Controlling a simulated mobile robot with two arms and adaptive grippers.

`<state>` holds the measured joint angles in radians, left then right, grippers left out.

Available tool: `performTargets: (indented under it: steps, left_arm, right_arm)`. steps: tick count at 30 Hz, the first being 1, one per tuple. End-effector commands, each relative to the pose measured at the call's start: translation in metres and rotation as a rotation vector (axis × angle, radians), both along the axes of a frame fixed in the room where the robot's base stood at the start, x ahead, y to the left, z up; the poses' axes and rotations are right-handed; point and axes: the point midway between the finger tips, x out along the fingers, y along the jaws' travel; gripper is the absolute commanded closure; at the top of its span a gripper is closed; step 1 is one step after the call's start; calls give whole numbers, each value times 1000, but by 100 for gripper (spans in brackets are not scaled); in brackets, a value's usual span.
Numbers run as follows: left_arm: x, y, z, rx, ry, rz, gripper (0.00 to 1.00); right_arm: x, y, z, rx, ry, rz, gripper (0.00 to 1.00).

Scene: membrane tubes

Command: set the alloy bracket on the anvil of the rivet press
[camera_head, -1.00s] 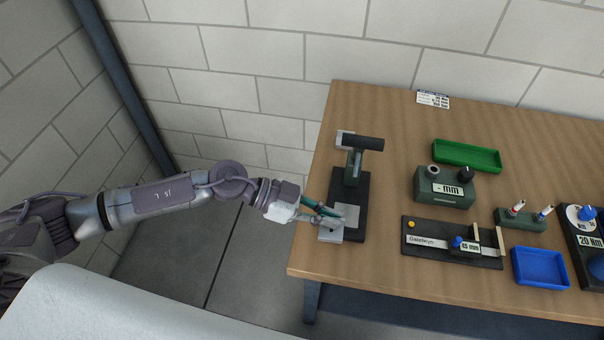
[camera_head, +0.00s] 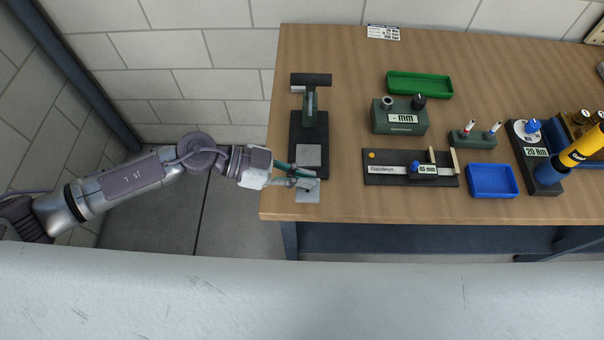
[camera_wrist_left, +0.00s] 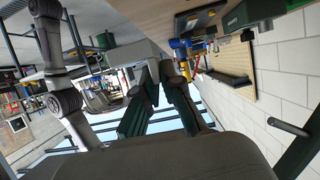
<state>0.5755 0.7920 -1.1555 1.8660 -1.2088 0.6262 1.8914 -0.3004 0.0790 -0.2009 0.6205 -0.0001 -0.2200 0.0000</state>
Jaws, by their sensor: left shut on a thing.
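The rivet press (camera_head: 311,118) stands at the table's left end, with a dark base, green column and dark cross handle. A pale square plate, seemingly its anvil (camera_head: 309,155), lies on the front of the base. My left gripper (camera_head: 302,178) comes in from the left and is shut on the alloy bracket (camera_head: 308,194), a grey plate at the front end of the base, nearer the table's front edge than the pale plate. I cannot tell its height above the table. In the left wrist view, the green fingers (camera_wrist_left: 157,75) close on the grey bracket (camera_wrist_left: 140,52).
Right of the press are a green gauge box (camera_head: 400,116), a black slide gauge (camera_head: 410,178), a green tray (camera_head: 420,84) and a blue tray (camera_head: 492,181). A small stand with two pens (camera_head: 472,140) and a yellow-handled tool (camera_head: 580,150) are farther right. Bare table separates press and gauges.

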Motion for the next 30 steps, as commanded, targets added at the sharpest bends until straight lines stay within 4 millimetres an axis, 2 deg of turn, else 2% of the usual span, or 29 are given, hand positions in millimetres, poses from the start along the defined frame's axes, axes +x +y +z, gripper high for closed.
performTargets:
  steps: [18, 30]
  left_arm:
    - [47, 0, -23, -1, -1, 1, 100]
    - [79, 0, -24, 0, -2, 0, 100]
  right_arm:
    - [0, -2, -24, -3, 0, 1, 60]
    - [0, -2, -29, -3, 0, 0, 60]
